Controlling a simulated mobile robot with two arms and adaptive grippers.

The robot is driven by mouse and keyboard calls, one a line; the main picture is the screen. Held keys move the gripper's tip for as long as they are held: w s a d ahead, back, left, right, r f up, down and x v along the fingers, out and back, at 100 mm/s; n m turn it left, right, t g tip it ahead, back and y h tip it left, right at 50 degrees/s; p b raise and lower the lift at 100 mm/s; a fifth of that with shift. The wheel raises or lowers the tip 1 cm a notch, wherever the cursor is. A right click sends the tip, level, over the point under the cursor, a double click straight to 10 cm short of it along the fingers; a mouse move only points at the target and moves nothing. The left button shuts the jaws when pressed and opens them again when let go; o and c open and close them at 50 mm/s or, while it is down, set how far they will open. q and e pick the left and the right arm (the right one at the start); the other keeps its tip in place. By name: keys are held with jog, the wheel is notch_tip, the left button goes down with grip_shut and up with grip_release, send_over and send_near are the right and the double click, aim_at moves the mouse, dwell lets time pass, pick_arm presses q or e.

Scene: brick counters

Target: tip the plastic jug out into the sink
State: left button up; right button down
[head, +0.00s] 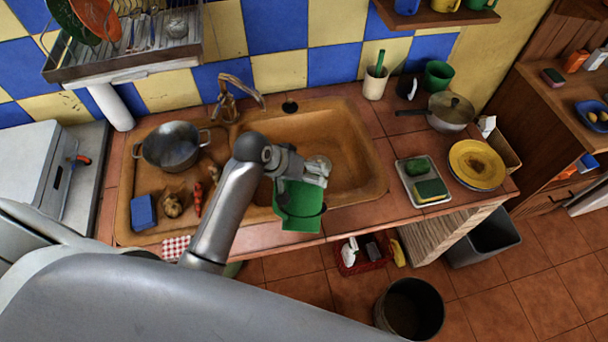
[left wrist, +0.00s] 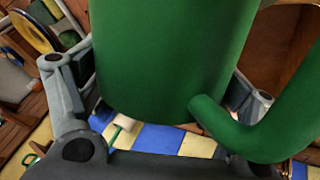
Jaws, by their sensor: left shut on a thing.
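The green plastic jug (head: 299,203) is in my left gripper (head: 305,172), at the front edge of the brown sink (head: 352,140) in the head view. In the left wrist view the jug (left wrist: 175,50) fills the middle, with its handle (left wrist: 250,140) at the lower right. The fingers of my left gripper (left wrist: 160,85) are on both sides of the jug's body. The jug's inside is hidden, and I cannot tell how far it is tilted. My right gripper is in neither view.
A faucet (head: 238,92) stands behind the sink. A steel pot (head: 171,146) and a blue sponge (head: 143,211) are on its left part. A tray with sponges (head: 428,188) and yellow plates (head: 476,164) stand to the right. A dark bin (head: 409,308) is on the floor.

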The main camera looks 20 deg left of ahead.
pick_arm(q)
jog(key=shift+w+a+f+g+h, duration=0.15)
jog(key=shift+w+f+g, duration=0.05)
jog(key=shift+w+g, duration=0.2)
jog(key=shift+w+a+f+g+h, duration=0.1)
jog(key=shift+w+f+g+h, duration=0.1)
jog(key=shift+w+g, duration=0.2)
jog(key=w+a+f+n+g+h+b, duration=0.2)
jog(key=w+f+g+b, duration=0.4)
jog(key=b, duration=0.5)
jog(key=shift+a+f+h+b, duration=0.35)
jog(key=shift+a+f, duration=0.05)
jog(key=shift+f, duration=0.65)
jog(key=shift+w+r, duration=0.1)
dwell(0.7)
